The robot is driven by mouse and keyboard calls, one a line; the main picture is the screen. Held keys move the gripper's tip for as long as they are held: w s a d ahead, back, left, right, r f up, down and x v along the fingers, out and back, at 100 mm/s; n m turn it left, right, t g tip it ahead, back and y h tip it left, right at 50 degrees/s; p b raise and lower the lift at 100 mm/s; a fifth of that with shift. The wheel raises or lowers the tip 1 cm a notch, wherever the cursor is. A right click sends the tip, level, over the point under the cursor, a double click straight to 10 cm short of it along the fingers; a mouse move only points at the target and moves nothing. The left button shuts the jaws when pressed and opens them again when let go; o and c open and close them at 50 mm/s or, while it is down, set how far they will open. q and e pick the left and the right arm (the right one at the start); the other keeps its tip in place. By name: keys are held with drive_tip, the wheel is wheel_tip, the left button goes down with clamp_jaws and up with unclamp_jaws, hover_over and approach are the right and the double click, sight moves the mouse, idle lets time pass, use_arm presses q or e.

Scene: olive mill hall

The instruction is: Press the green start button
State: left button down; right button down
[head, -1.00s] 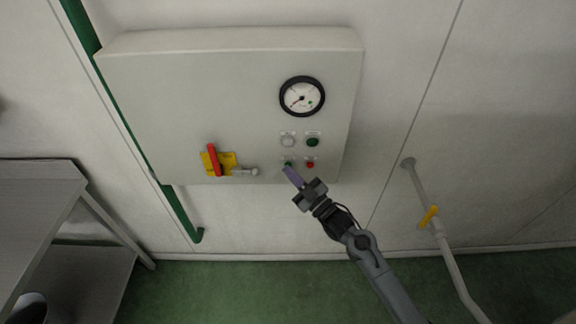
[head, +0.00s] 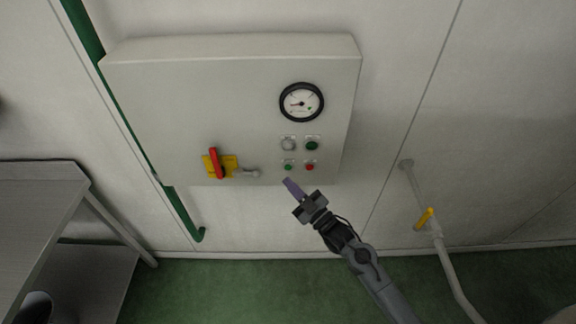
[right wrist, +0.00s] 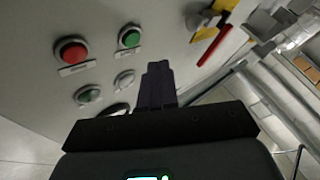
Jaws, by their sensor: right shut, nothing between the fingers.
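The green start button (head: 288,167) is at the lower right of a grey control box (head: 190,100) on the wall, left of a red button (head: 310,167). It also shows in the right wrist view (right wrist: 130,37), in a pale collar and unobstructed. My right gripper (head: 289,184) is shut and empty, with its purple-grey fingertips just below the green button in the head view and apart from it. In the right wrist view the closed fingers (right wrist: 157,80) point toward the panel, below and right of the green button. My left gripper is not in view.
Above the buttons are a white lamp (head: 288,145), a dark green lamp (head: 312,146) and a round gauge (head: 301,102). A red-handled yellow switch (head: 219,165) sits to the left. A metal table (head: 40,200) stands left; a pipe with yellow lever (head: 426,217) is right.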

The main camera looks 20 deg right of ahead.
drive_tip(key=shift+s+a+p, duration=0.25)
drive_tip(key=shift+s+p, duration=0.1)
drive_tip(key=shift+s, duration=0.35)
drive_tip(key=shift+s+a+p, duration=0.25)
drive_tip(key=shift+s+p, duration=0.05)
drive_tip(key=shift+s, duration=0.4)
drive_tip(key=shift+a, duration=0.1)
